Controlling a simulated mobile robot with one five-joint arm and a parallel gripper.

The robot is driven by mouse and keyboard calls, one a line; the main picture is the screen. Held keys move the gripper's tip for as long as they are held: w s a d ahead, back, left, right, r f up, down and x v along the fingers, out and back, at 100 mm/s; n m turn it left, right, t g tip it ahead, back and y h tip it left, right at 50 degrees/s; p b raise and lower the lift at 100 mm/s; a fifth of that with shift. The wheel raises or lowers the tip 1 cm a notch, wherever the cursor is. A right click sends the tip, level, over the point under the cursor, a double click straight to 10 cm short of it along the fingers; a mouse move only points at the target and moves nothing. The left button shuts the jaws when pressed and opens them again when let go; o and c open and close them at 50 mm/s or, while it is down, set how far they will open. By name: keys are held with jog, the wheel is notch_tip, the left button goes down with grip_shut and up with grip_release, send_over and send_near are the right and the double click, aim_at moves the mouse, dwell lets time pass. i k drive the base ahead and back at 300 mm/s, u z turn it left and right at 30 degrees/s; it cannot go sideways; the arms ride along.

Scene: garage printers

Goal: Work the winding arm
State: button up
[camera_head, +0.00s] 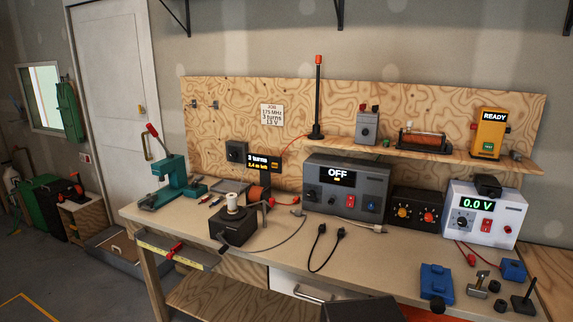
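The winder is a black box (235,228) on the left half of the workbench, with a pale spool-like post (232,203) standing on top. A thin dark arm, which looks like the winding arm (263,207), reaches out at its right side; its exact joint is too small to tell. A copper-coloured wire spool (259,188) is just behind it. A small display (264,164) above reads "3 turns" and a second line that looks like "2.4 m left".
A teal press (165,182) stands left of the winder. A grey unit (345,188) reading "OFF" and a white supply (484,215) reading "0.0 V" stand to the right. Black leads (322,246) lie at the middle. A job card (271,115) hangs behind.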

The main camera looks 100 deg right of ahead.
aim_at(271, 202)
jog(key=z, duration=0.85)
jog(key=k, duration=0.05)
jog(key=z, duration=2.2)
